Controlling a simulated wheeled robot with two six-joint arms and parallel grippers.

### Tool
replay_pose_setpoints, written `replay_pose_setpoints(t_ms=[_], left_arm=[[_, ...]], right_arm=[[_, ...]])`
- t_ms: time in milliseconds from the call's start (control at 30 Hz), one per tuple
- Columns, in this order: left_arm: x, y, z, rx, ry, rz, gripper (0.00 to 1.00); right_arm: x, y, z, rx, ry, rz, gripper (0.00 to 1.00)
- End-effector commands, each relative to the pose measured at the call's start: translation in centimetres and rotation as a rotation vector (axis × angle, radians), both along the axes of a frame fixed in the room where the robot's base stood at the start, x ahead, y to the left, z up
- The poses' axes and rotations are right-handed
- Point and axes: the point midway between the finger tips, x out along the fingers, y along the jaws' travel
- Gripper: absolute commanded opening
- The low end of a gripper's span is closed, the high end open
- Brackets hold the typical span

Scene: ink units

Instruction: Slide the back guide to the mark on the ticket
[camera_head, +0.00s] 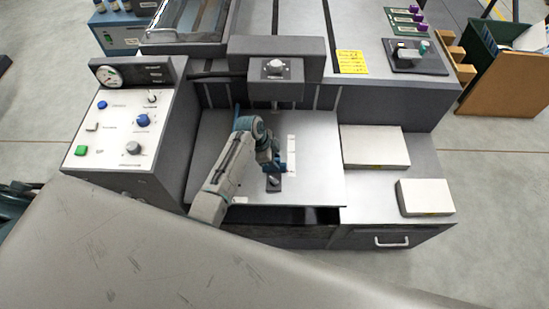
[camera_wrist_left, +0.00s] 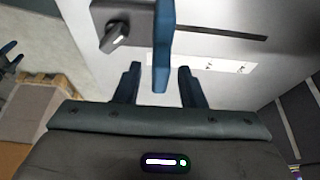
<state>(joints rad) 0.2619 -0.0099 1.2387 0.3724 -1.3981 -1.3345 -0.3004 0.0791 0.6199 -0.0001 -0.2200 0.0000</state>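The guide's upright blue bar (camera_wrist_left: 162,40) shows in the left wrist view, with a dark block and knob (camera_wrist_left: 114,32) beside it. The block also shows on the pale machine bed in the head view (camera_head: 274,185). A white strip with small marks (camera_head: 291,155) lies beside the slot. My left gripper (camera_head: 276,167) is low over the bed. Its fingers (camera_wrist_left: 160,88) are apart, with the bar's end between them and gaps showing on both sides. The yellow ticket (camera_head: 351,62) lies at the back; its writing is too small to read.
A control panel (camera_head: 125,125) with knobs and a gauge stands left. An overhanging head (camera_head: 277,68) stands behind my arm. Two pale blocks (camera_head: 375,147) (camera_head: 425,197) rest right. A dark blue pronged shape (camera_wrist_left: 10,55), possibly my right gripper, shows at the wrist view's left edge.

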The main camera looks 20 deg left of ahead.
Motion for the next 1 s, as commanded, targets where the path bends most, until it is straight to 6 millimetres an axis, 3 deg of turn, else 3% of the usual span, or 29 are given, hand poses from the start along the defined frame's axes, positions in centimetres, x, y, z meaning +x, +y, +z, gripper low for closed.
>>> replay_pose_setpoints(t_ms=[100, 267, 567, 800, 1000], left_arm=[[0.0, 0.0, 0.0, 0.0, 0.0, 0.0, 0.32], [0.0, 0.0, 0.0, 0.0, 0.0, 0.0, 0.01], [0.7, 0.3, -0.2, 0.001, 0.0, 0.0, 0.0], [5.5, 1.6, -0.5, 0.001, -0.004, 0.001, 0.0], [8.0, 2.4, -0.3, 0.001, -0.001, 0.001, 0.0]], right_arm=[[0.0, 0.0, 0.0, 0.0, 0.0, 0.0, 0.59], [0.0, 0.0, 0.0, 0.0, 0.0, 0.0, 0.59], [0.0, -0.1, -0.6, -0.001, -0.001, 0.0, 0.59], [0.0, -0.2, -3.6, -0.002, 0.0, 0.001, 0.59], [0.1, -0.2, -5.0, -0.002, -0.001, 0.001, 0.59]])
